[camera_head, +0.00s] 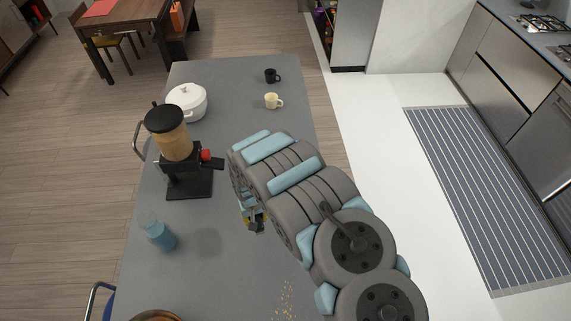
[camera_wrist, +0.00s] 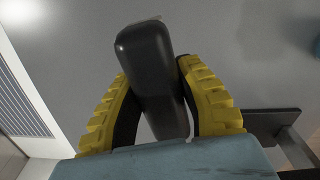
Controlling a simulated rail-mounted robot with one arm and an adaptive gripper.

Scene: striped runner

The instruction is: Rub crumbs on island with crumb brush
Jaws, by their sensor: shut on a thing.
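The crumbs (camera_head: 284,300) are small orange-brown specks on the grey island (camera_head: 228,285), near the bottom edge of the head view. My gripper (camera_head: 256,222) is over the middle of the island, mostly hidden behind my arm in that view. In the wrist view, the yellow fingers of my gripper (camera_wrist: 160,105) are shut on a black, rounded bar (camera_wrist: 150,70), which looks like the handle of the crumb brush. The brush's bristles cannot be made out. No crumbs show in the wrist view.
A blender (camera_head: 172,140) with a black base stands left of my gripper, a blue bottle (camera_head: 160,236) nearer the left edge. A white pot (camera_head: 188,102), black mug (camera_head: 271,75) and cream mug (camera_head: 272,101) stand farther back. A wooden bowl (camera_head: 156,316) shows at bottom left.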

